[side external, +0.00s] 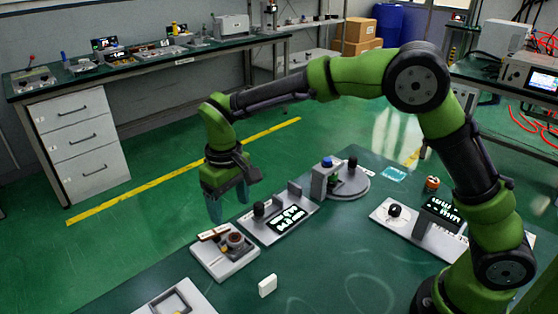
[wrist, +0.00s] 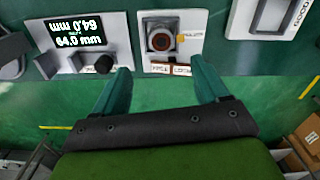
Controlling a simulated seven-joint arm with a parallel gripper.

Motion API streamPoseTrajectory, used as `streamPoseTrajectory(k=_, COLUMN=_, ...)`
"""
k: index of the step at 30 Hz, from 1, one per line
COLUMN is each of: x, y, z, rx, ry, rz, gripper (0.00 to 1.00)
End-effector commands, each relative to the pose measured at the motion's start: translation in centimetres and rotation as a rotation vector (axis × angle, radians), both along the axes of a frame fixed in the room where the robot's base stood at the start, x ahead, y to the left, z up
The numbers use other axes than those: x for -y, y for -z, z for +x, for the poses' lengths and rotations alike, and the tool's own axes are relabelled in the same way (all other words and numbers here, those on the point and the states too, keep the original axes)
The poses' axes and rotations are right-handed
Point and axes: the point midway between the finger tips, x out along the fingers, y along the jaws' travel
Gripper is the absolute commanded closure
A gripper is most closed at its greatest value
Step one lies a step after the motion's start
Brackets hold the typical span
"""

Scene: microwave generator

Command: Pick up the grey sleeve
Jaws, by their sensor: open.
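A round grey part with a dark bore (wrist: 161,39), which looks like the grey sleeve, sits on a pale square station (wrist: 192,22). In the side view the same part (side external: 236,240) stands on the station (side external: 226,265), beside a brown strip and a small orange detail. My gripper (side external: 229,203) is open and empty, fingers pointing down, above and behind this station near the table's far edge. In the wrist view the fingertips (wrist: 160,66) are spread wide, and the sleeve lies beyond them, between their lines. Nothing touches the fingers.
A gauge station with a lit display (side external: 288,218) stands right of the sleeve station; its display reads 64.0 mm (wrist: 78,40). A white block (side external: 267,285) stands on the green table. A framed tray (side external: 177,302) is at the front left. A round turntable (side external: 350,188) stands farther back.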

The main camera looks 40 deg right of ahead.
Motion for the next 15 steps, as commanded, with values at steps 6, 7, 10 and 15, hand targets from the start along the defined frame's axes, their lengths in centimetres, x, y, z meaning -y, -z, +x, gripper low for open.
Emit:
streamPoseTrajectory(k=6, x=0.0, y=3.4, z=0.0, rx=-0.001, ry=0.0, rz=-0.001, gripper=0.26)
streamPoseTrajectory(k=7, x=0.0, y=3.5, z=0.0, rx=0.0, ry=0.001, rz=0.0, gripper=0.26)
streamPoseTrajectory(k=10, x=0.0, y=4.0, z=-0.1, rx=0.001, ry=0.001, rz=0.001, gripper=0.26)
streamPoseTrajectory(k=15, x=-0.2, y=6.2, z=-0.4, rx=-0.003, ry=0.0, rz=-0.001, gripper=0.26)
